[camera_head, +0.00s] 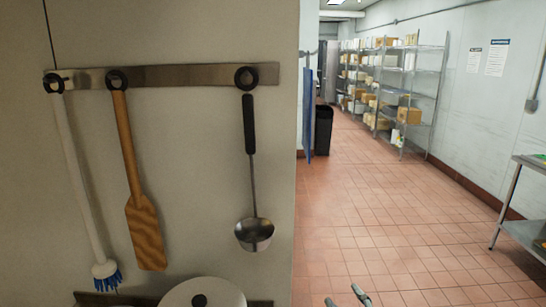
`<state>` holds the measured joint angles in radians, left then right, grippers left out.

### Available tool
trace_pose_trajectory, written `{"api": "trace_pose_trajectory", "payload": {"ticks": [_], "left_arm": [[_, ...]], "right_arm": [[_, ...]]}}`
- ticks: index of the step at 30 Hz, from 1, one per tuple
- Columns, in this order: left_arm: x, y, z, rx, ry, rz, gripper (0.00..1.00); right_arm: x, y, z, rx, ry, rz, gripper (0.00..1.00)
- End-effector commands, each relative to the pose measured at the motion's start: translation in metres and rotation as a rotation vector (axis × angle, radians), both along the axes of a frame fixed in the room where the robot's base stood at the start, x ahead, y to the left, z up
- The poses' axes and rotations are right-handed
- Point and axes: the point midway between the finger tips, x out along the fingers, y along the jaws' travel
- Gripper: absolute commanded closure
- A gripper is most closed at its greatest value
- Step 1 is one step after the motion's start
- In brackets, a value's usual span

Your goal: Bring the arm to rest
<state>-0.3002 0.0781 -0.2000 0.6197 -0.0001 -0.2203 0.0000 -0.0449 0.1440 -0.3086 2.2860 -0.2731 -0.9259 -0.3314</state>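Two fingertips of a gripper, which I take for my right gripper (347,298), show at the bottom edge, right of centre, in the head view. They stand apart with bare floor between them, so it looks open and empty. The rest of it and its arm are below the picture. My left gripper is not in view.
A wall at left bears a metal rack (180,75) with a brush (80,190), wooden paddle (137,190) and ladle (252,170). A white lidded pot (215,292) is below. Tiled floor (380,220) is open; a metal table (530,225) stands right, shelves (415,85) behind.

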Motion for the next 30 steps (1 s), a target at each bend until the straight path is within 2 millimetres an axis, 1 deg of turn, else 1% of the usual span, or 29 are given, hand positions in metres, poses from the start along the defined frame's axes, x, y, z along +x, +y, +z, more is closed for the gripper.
{"api": "trace_pose_trajectory", "payload": {"ticks": [1, 2, 3, 5, 6, 8, 9, 11, 12, 14, 15, 19, 21, 26, 29, 30], "left_arm": [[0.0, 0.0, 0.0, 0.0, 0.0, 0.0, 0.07], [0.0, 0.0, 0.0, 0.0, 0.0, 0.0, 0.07], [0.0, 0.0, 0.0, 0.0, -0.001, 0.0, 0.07], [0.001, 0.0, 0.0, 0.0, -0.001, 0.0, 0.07], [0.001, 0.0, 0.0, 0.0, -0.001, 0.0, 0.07], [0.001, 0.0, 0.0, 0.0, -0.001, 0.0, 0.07], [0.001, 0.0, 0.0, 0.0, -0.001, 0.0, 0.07], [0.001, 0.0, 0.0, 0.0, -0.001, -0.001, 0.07], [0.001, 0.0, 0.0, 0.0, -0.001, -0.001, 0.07], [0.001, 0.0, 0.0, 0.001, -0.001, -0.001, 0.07], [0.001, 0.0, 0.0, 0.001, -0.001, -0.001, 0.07], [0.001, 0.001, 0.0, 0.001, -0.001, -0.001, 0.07], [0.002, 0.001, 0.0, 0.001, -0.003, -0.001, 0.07], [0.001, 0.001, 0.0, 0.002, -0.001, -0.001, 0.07], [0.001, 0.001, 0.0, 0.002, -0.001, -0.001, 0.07], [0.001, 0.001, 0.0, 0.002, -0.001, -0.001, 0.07]], "right_arm": [[-0.022, -0.01, -0.035, 0.056, 0.124, -0.037, 0.59], [-0.035, -0.015, -0.053, 0.088, 0.193, -0.059, 0.59], [-0.054, -0.021, -0.076, 0.128, 0.284, -0.09, 0.59], [-0.083, -0.028, -0.105, 0.182, 0.408, -0.136, 0.59], [-0.101, -0.033, -0.121, 0.211, 0.481, -0.165, 0.59], [-0.128, -0.037, -0.141, 0.248, 0.58, -0.205, 0.59], [-0.144, -0.04, -0.152, 0.269, 0.639, -0.23, 0.59], [-0.168, -0.044, -0.165, 0.296, 0.721, -0.265, 0.59], [-0.183, -0.046, -0.173, 0.312, 0.77, -0.289, 0.59], [-0.206, -0.048, -0.183, 0.333, 0.841, -0.322, 0.59], [-0.22, -0.05, -0.188, 0.345, 0.887, -0.343, 0.59], [-0.266, -0.054, -0.201, 0.378, 1.025, -0.413, 0.59], [-0.258, -0.053, -0.22, 0.377, 1.029, -0.414, 0.59], [-0.249, -0.051, -0.264, 0.37, 1.044, -0.415, 0.59], [-0.247, -0.05, -0.296, 0.366, 1.057, -0.415, 0.59], [-0.246, -0.05, -0.311, 0.363, 1.063, -0.416, 0.59]]}}
